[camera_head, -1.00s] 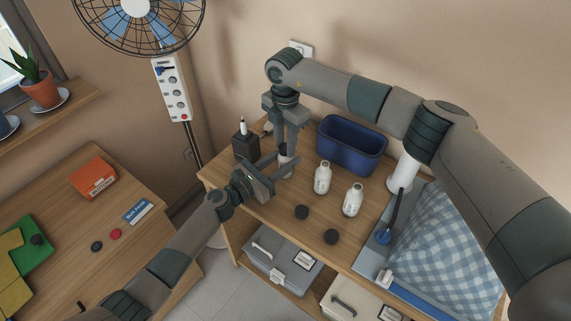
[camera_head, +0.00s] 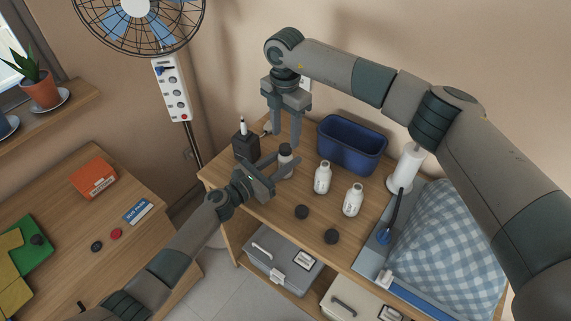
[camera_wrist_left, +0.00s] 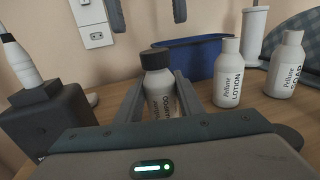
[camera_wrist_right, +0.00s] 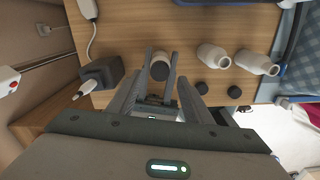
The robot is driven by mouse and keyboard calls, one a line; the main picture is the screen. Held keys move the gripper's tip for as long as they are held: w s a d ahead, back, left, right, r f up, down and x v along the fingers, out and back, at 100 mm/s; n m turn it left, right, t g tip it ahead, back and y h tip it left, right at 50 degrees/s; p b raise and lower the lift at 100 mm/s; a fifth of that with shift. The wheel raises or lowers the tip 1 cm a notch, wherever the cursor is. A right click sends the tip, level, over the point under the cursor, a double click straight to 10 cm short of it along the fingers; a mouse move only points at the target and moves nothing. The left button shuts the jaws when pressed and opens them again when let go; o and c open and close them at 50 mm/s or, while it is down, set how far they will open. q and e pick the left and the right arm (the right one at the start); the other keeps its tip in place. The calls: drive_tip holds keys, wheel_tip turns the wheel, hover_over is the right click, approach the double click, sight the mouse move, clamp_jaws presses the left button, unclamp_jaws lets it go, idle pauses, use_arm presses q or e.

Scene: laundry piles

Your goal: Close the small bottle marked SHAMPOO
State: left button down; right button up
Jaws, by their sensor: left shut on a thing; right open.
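The small bottle (camera_head: 286,164) stands upright on the wooden table with a dark cap (camera_head: 285,149) on its top. In the left wrist view the bottle (camera_wrist_left: 161,98) shows a partly hidden label, and its dark cap (camera_wrist_left: 155,58) sits level on the neck. Whether the cap is screwed tight cannot be told. My left gripper (camera_head: 284,169) is shut on the bottle's body from the front. My right gripper (camera_head: 286,134) is open and empty, pointing down above and slightly behind the cap, apart from it.
Two white bottles without dark caps, LOTION (camera_head: 322,178) and one apparently marked SOAP (camera_head: 353,200), stand to the right. Two loose dark caps (camera_head: 302,212) (camera_head: 331,236) lie in front. A blue bin (camera_head: 352,145) is behind and a black box (camera_head: 246,148) is left.

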sight(286, 147)
drive_tip(key=shift+c, duration=0.3)
drive_tip(key=n, duration=0.3)
drive_tip(key=r+n, duration=0.1)
drive_tip(key=n, duration=0.2)
drive_tip(key=shift+n, duration=0.3)
drive_tip(key=n, duration=0.3)
drive_tip(key=r+n, duration=0.1)
drive_tip(key=n, duration=0.8)
drive_tip(key=shift+r, duration=0.35)
drive_tip(key=n, duration=0.6)
drive_tip(key=shift+r, duration=0.4)
drive_tip(key=shift+f, duration=0.15)
drive_tip(key=shift+f, duration=3.85)
